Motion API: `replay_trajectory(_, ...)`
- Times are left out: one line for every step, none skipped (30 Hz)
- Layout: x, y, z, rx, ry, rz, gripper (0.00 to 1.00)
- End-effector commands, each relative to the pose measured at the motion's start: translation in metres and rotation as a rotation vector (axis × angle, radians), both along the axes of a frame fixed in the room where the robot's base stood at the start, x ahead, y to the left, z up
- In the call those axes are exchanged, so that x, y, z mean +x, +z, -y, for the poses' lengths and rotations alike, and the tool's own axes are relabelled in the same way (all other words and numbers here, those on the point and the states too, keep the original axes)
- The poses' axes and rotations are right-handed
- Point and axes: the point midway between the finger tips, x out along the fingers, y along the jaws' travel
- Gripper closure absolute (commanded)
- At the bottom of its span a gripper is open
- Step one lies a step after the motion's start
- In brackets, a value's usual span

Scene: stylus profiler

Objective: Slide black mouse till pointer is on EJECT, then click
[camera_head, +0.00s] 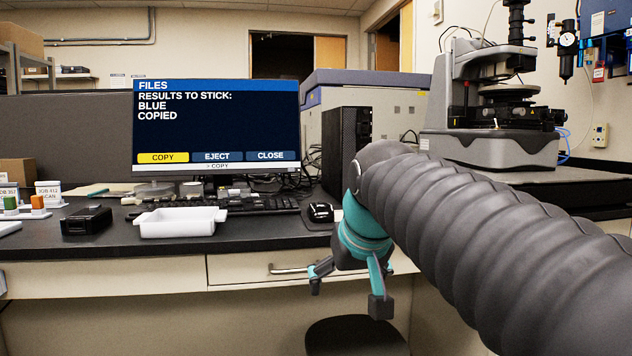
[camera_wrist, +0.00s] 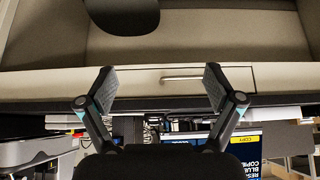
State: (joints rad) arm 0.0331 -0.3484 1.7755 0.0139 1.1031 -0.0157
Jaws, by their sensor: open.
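The black mouse (camera_head: 320,212) rests on the desk on a dark pad, right of the keyboard. The monitor (camera_head: 216,125) shows a FILES window reading "RESULTS TO STICK: BLUE COPIED". Its bottom row has the COPY button (camera_head: 163,157) in yellow, the EJECT button (camera_head: 217,156) in blue and the CLOSE button (camera_head: 270,155) in blue. No separate pointer arrow can be made out. My gripper (camera_head: 347,292) is open and empty, hanging in front of the desk's front edge, below and apart from the mouse. In the wrist view the spread fingers (camera_wrist: 161,83) have nothing between them.
A white tray (camera_head: 180,229) and a black box (camera_head: 87,221) stand left of the mouse. The keyboard (camera_head: 250,205) lies behind the tray. A black computer tower (camera_head: 345,145) stands behind the mouse. A drawer handle (camera_head: 288,270) and a dark stool (camera_head: 355,336) are near my gripper.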

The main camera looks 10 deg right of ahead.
Motion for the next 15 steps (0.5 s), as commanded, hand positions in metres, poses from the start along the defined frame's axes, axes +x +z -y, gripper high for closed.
replay_trajectory(0.018, 0.013, 0.002, 0.000, -0.002, 0.012, 0.09)
replay_trajectory(0.027, 0.021, 0.003, 0.000, -0.004, 0.019, 0.09)
replay_trajectory(0.038, 0.032, 0.004, 0.000, -0.005, 0.028, 0.09)
replay_trajectory(0.047, 0.040, 0.005, -0.001, -0.005, 0.036, 0.09)
replay_trajectory(0.056, 0.048, 0.006, 0.000, -0.006, 0.043, 0.09)
replay_trajectory(0.068, 0.058, 0.008, -0.001, -0.007, 0.052, 0.09)
replay_trajectory(0.076, 0.065, 0.009, -0.001, -0.007, 0.060, 0.09)
replay_trajectory(0.084, 0.072, 0.010, -0.001, -0.009, 0.067, 0.09)
replay_trajectory(0.095, 0.080, 0.012, -0.001, -0.009, 0.077, 0.09)
replay_trajectory(0.102, 0.086, 0.013, -0.002, -0.010, 0.083, 0.09)
replay_trajectory(0.110, 0.092, 0.014, -0.003, -0.011, 0.091, 0.09)
replay_trajectory(0.120, 0.099, 0.016, -0.003, -0.012, 0.100, 0.09)
replay_trajectory(0.128, 0.104, 0.017, -0.004, -0.013, 0.108, 0.09)
replay_trajectory(0.134, 0.109, 0.019, -0.004, -0.013, 0.115, 0.09)
replay_trajectory(0.143, 0.115, 0.020, -0.005, -0.014, 0.124, 0.09)
